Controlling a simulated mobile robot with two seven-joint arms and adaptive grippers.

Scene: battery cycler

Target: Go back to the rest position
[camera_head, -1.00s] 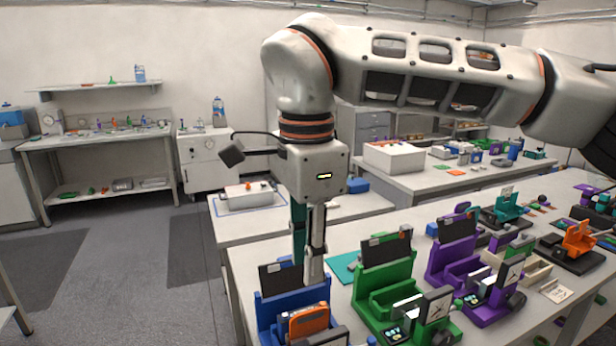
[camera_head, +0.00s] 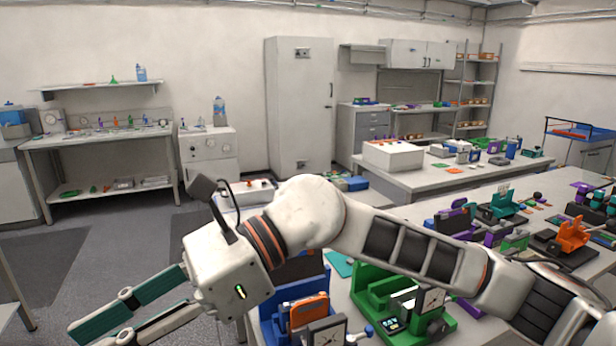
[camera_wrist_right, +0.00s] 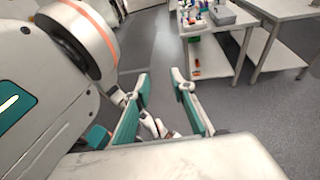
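My right arm comes in from the right in the head view and crosses low over the front of the bench. My right gripper (camera_head: 92,334) points down and left, over the floor beside the bench. In the right wrist view its two teal-lined fingers (camera_wrist_right: 160,82) stand apart with nothing held between them. The blue fixture (camera_head: 268,325) with an orange block (camera_head: 309,311) stands on the bench just right of the gripper housing, partly hidden by my arm. My left gripper is not in view.
A green fixture (camera_head: 377,300) stands beside the blue one, partly behind my arm. An orange fixture (camera_head: 572,236) is farther right. A white box (camera_head: 393,155) sits on the back bench. Open floor (camera_head: 110,250) lies to the left.

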